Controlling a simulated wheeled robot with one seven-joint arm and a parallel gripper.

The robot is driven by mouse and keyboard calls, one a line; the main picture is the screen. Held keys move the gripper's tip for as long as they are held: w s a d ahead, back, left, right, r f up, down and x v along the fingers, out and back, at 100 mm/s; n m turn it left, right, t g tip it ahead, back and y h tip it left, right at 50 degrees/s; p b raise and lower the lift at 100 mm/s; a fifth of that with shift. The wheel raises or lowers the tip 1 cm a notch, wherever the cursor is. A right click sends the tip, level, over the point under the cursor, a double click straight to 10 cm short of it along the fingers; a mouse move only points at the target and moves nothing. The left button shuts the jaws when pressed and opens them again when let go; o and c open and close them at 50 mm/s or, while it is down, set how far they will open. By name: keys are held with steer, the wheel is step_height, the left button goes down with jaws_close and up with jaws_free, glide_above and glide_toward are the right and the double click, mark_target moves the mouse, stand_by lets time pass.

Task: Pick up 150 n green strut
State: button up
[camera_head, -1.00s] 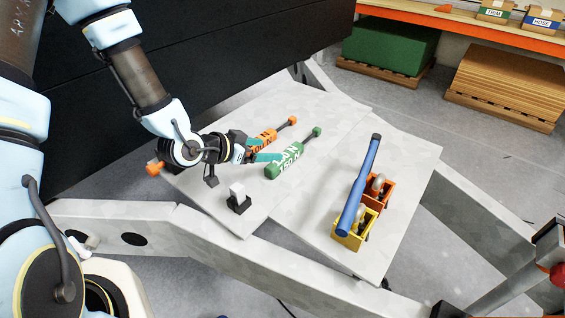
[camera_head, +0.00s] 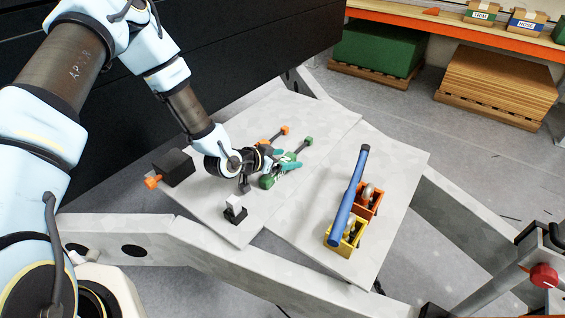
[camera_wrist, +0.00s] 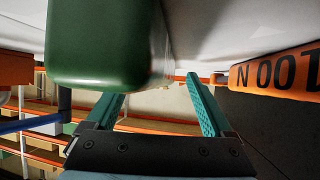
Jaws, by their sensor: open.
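The green strut (camera_head: 267,182) lies on the pale board in the head view, its thin end (camera_head: 308,141) pointing up and right. My gripper (camera_head: 288,160) is over it with teal fingers apart, and hides much of its body. In the wrist view the thick green body (camera_wrist: 105,45) fills the upper left, nearer the left finger. My gripper (camera_wrist: 155,88) is open there, with nothing seen held between the fingers. I cannot tell whether a finger touches the strut.
An orange strut (camera_head: 284,131) lies close beyond the green one; it also shows at right in the wrist view (camera_wrist: 285,73). A black block (camera_head: 173,167) with an orange knob is left. A blue bar (camera_head: 350,195) lies across orange and yellow bins at right.

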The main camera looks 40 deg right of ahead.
steer(key=shift+d, duration=0.1)
steer(key=shift+c, duration=0.2)
jaws_close()
stand_by(0.5)
